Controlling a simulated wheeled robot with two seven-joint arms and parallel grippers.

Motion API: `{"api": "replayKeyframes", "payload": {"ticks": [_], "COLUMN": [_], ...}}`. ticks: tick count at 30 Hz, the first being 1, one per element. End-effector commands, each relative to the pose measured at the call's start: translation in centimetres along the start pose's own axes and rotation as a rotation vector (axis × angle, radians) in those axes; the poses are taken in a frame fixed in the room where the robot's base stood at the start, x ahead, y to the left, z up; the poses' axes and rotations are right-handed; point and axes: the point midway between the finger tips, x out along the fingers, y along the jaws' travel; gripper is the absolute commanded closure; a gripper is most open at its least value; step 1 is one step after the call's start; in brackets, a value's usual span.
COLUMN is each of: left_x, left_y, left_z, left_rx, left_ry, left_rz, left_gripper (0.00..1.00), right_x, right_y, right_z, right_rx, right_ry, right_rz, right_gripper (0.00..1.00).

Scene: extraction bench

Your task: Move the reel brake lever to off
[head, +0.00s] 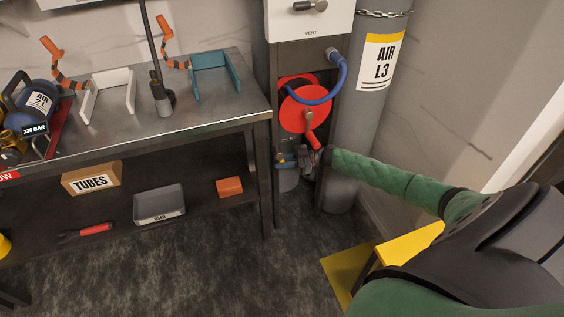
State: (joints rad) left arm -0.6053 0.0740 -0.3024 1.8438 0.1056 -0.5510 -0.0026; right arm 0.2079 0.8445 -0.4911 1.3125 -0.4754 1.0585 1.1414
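The hose reel (300,108) is a red disc with a blue hose, mounted in the dark frame under the white VENT box. A red lever (312,139), which looks like the brake lever, hangs down from the disc's lower edge, tilted slightly. My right arm, in a green sleeve, reaches in from the right. My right gripper (303,158) is at the reel's frame just below the lever's lower end. It is small and dark here, so I cannot tell whether it touches the lever or how its fingers stand. My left gripper is not in view.
A grey cylinder marked AIR L3 (370,110) stands right of the reel, chained near its top. The metal bench (200,118) on the left holds brackets, orange clips and a small air bottle (40,98). A yellow step (408,245) stands below my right arm.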

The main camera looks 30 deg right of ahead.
Motion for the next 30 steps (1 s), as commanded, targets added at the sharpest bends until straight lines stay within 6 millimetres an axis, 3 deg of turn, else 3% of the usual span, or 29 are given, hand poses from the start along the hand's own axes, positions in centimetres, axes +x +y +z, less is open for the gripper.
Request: {"api": "replayKeyframes", "payload": {"ticks": [13, 24, 25, 30], "left_x": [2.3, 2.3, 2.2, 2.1], "left_y": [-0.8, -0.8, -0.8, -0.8], "left_z": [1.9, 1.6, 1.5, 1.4], "left_rx": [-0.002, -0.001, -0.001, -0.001], "left_ry": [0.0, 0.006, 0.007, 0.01], "left_rz": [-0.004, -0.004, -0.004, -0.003], "left_gripper": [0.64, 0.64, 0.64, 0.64], "right_x": [1.0, 1.1, 1.1, 1.1], "right_y": [-0.2, -0.2, -0.2, -0.2], "right_z": [0.4, 0.2, 0.2, 0.2], "right_rx": [0.046, 0.051, 0.051, 0.051], "right_ry": [0.237, 0.265, 0.265, 0.265], "right_rz": [0.011, 0.013, 0.013, 0.013], "right_gripper": [0.99, 0.99, 0.73, 0.69]}}
